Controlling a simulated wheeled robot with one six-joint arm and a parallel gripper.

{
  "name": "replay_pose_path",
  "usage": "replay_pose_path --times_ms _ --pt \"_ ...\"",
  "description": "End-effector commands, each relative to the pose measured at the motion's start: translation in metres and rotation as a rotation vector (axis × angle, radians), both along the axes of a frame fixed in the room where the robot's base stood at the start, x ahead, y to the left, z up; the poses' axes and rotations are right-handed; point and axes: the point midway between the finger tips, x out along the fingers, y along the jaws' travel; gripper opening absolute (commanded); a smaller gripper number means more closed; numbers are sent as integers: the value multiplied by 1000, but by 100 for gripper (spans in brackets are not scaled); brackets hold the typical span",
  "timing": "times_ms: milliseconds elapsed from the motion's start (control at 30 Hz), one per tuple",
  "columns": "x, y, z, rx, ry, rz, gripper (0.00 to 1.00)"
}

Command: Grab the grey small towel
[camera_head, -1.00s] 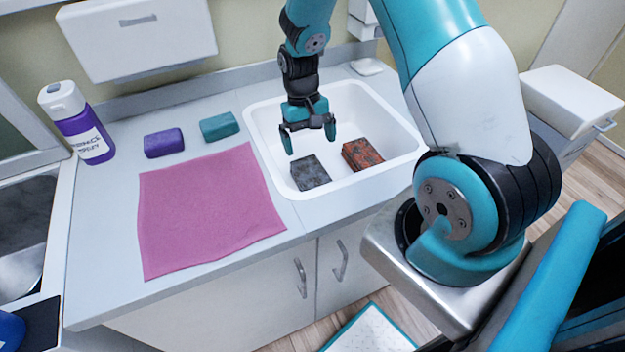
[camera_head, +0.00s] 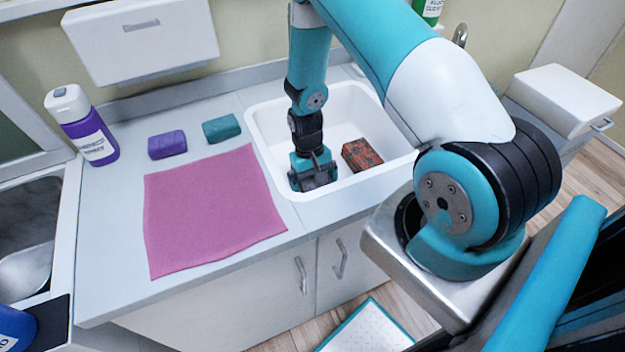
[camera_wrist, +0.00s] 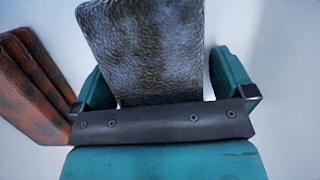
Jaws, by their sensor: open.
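The grey small towel (camera_wrist: 145,45) is a dark grey, textured, folded block on the floor of the white basin (camera_head: 262,150). In the wrist view it lies between the two teal fingers of my gripper (camera_wrist: 163,88). The fingers are open, with a gap showing on the towel's right side. In the head view my gripper (camera_head: 314,184) points down into the basin's left part and hides the grey towel.
A rust-red folded block (camera_head: 362,155) lies in the basin to the right, and shows left in the wrist view (camera_wrist: 32,85). A pink cloth (camera_head: 212,210), purple block (camera_head: 167,145), teal block (camera_head: 221,128) and purple bottle (camera_head: 88,130) are on the counter.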

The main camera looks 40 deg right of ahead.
Motion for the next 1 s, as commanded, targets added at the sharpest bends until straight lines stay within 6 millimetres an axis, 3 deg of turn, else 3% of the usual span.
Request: replay_pose_path --times_ms 133,333,733,1000 --pt "0 0 0 0 0 0 98" --pt "0 0 0 0 0 0 52" --pt "1 0 8 0 -1 0 52" --pt "1 0 53 -1 -4 0 52"
